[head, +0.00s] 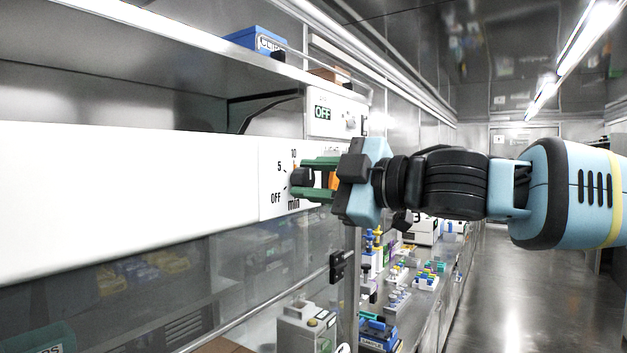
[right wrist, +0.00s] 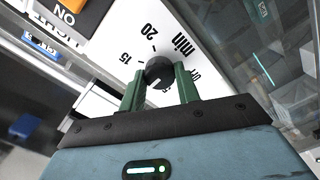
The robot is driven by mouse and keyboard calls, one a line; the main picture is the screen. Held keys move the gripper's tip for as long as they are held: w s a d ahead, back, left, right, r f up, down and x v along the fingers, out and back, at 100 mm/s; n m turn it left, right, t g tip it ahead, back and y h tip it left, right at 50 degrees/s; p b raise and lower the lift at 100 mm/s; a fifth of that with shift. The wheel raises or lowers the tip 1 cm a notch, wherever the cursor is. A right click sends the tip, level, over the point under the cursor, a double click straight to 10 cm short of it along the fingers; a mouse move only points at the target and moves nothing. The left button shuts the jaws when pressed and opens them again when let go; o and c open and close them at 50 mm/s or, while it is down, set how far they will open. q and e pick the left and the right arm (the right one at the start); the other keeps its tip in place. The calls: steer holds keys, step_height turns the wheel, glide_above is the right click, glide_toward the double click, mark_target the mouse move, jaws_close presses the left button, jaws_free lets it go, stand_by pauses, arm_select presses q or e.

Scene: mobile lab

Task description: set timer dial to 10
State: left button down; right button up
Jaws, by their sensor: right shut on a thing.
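The timer dial is a dark round knob (right wrist: 159,72) on a white panel (head: 272,180). Marks OFF, 5, 10 and "min" show around it in the head view; 15, 20 and "min" show in the right wrist view. My right gripper (head: 306,180) comes in from the right with its green fingers on either side of the knob. In the right wrist view the fingers (right wrist: 160,85) are shut on the knob. The fingers hide part of the scale, and I cannot tell which mark the knob points to. My left gripper is not in view.
A blue box (head: 256,40) lies on the shelf above. Glass is below the white panel. A bench with lab items (head: 398,300) runs at the lower middle; the aisle floor (head: 505,290) is clear.

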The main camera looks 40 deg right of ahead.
stand_by(0.4)
steer(key=o, duration=1)
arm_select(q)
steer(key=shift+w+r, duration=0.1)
arm_select(e)
steer(key=shift+s, duration=0.1)
steer(key=shift+s+d+r, duration=0.1)
steer(key=shift+s+r, duration=0.1)
steer(key=shift+s, duration=0.05)
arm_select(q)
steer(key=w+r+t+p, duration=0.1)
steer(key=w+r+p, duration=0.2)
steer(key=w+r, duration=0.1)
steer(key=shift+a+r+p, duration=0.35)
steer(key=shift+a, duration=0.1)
arm_select(e)
steer(key=shift+v, duration=3.55)
